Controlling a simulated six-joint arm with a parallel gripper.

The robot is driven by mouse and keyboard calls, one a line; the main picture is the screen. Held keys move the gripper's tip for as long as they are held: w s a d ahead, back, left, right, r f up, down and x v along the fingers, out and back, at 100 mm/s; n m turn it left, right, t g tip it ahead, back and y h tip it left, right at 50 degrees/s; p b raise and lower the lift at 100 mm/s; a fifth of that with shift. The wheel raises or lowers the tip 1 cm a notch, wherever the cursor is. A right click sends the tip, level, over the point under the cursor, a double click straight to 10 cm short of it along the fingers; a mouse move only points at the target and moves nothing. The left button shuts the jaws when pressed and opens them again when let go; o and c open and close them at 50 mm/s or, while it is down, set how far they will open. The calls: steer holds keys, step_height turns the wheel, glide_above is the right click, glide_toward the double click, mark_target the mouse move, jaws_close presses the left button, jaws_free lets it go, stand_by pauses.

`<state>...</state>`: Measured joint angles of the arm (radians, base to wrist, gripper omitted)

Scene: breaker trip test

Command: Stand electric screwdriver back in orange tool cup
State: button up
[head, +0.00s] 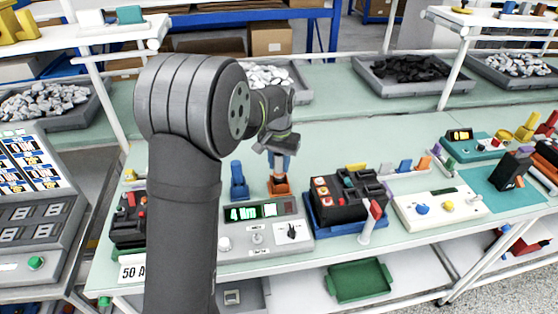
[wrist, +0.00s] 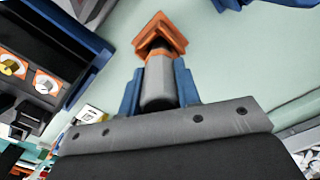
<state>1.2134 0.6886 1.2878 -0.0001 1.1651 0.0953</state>
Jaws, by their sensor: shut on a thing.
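The orange tool cup (head: 278,188) stands on the bench behind the grey meter box; it also shows at the top of the wrist view (wrist: 160,36). My gripper (head: 279,162) points down just above the cup. Its blue fingers (wrist: 158,88) are shut on the electric screwdriver (wrist: 157,86), a grey and dark body with an orange band. The screwdriver is in line with the cup, its far end at the cup in the wrist view. I cannot tell how deep it sits inside. In the head view my gripper hides most of it.
A blue holder (head: 238,181) stands close left of the cup. The grey meter box (head: 262,228) with a green display is in front. A black breaker in a blue fixture (head: 345,195) is to the right. Bench behind the cup is clear up to the parts trays.

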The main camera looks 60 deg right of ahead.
steer(key=shift+f, duration=0.4)
steer(key=o, duration=1.2)
steer(key=shift+c, duration=0.2)
step_height(320, 180, up, 18)
steer(key=shift+f, duration=0.25)
steer(key=shift+f, duration=0.1)
step_height(320, 180, down, 17)
steer(key=shift+f, duration=0.15)
steer(key=shift+r, duration=0.25)
